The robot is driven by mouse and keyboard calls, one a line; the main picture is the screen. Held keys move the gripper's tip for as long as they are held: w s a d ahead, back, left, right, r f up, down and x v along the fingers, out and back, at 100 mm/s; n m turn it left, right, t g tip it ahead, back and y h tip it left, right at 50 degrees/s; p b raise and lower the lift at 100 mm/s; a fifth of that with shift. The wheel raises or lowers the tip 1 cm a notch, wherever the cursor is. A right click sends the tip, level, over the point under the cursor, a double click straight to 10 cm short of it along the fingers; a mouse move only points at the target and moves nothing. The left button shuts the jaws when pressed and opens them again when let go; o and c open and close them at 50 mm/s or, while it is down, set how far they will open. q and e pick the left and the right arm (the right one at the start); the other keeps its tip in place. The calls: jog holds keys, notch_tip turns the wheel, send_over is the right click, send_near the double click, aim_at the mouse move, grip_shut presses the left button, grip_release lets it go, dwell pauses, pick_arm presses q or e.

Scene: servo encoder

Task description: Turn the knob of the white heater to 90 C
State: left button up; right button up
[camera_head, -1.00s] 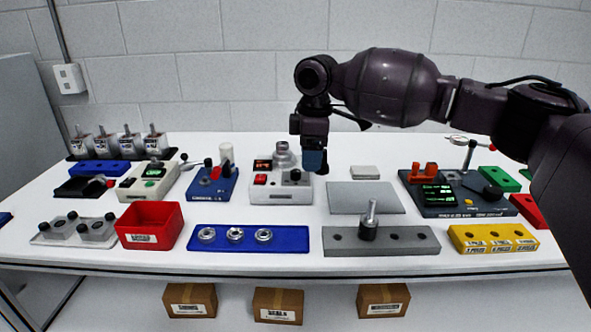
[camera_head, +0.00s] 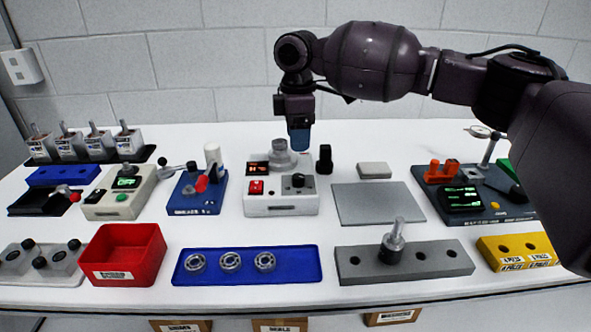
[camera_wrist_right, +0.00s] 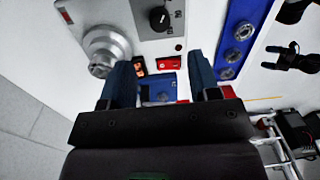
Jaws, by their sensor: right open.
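The white heater (camera_head: 282,206) stands mid-table in the head view. It has a black knob (camera_head: 299,180) on its top right, a red switch (camera_head: 256,187), a small lit display (camera_head: 257,168) and a round grey part (camera_head: 281,152) at the back. In the right wrist view the knob (camera_wrist_right: 158,18) shows a light pointer mark, with dial figures beside it too small to read surely. My right gripper (camera_head: 299,150) points down above the back of the heater, apart from the knob. Its blue fingers (camera_wrist_right: 160,80) are spread and empty. My left gripper is not recognisable in either view.
A black upright block (camera_head: 325,158) stands just behind and right of the heater. A blue device with levers (camera_head: 197,195) is to its left, a grey plate (camera_head: 378,203) to its right. A blue bearing tray (camera_head: 247,265) lies in front.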

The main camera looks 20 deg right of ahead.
aim_at(298, 176)
notch_tip(298, 176, down, 10)
jog(key=shift+s+r+b, duration=0.15)
jog(key=shift+b, duration=0.65)
jog(key=c, duration=0.9)
